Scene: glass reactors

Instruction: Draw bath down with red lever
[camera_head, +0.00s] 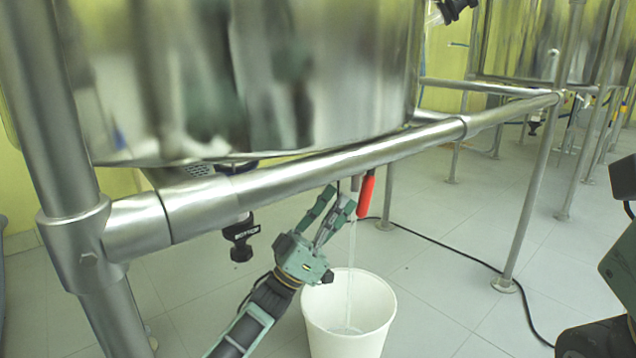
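The red lever (366,195) hangs pointing downward below the steel frame rail, under the large steel bath (250,70). A thin clear stream (350,262) falls from beside the lever into a white bucket (349,345) on the floor. My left gripper (340,196) is just left of the lever, pointing up, with its two green fingers apart. The lever appears outside the fingers; whether a finger touches it I cannot tell. The valve body is hidden behind the rail and fingers. My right gripper cannot be made out.
The steel frame rail (320,160) crosses above my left gripper, with a thick post (60,140) at left. A black cable (460,257) lies on the tiled floor. Parts of my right arm show at the right edge.

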